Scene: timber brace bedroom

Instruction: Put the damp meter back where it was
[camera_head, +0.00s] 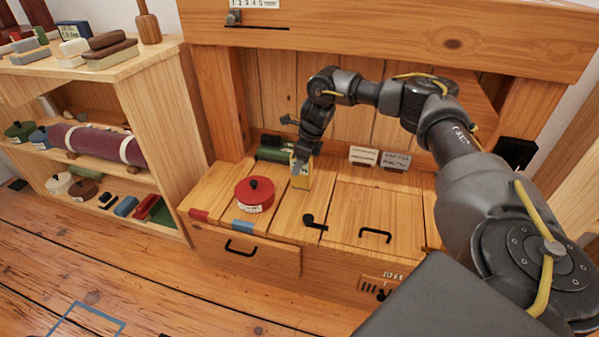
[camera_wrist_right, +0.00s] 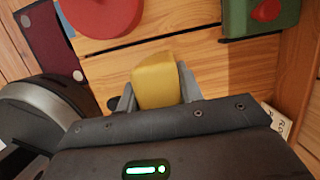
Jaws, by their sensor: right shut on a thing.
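The damp meter, which I take to be the yellow block (camera_head: 301,175), is upright at the wooden bench top, right of the red pot. My right gripper (camera_head: 303,158) is shut on it from above. In the right wrist view the yellow block (camera_wrist_right: 158,82) sits between the two fingers of the right gripper (camera_wrist_right: 160,100). I cannot tell whether its base touches the bench top. My left gripper is not in view.
A red lidded pot (camera_head: 255,194) stands just left, and a green case (camera_head: 275,150) lies behind. Small label cards (camera_head: 364,155) stand at the back right. Black handles (camera_head: 375,234) rise from the bench top. A shelf unit (camera_head: 160,95) stands at the left.

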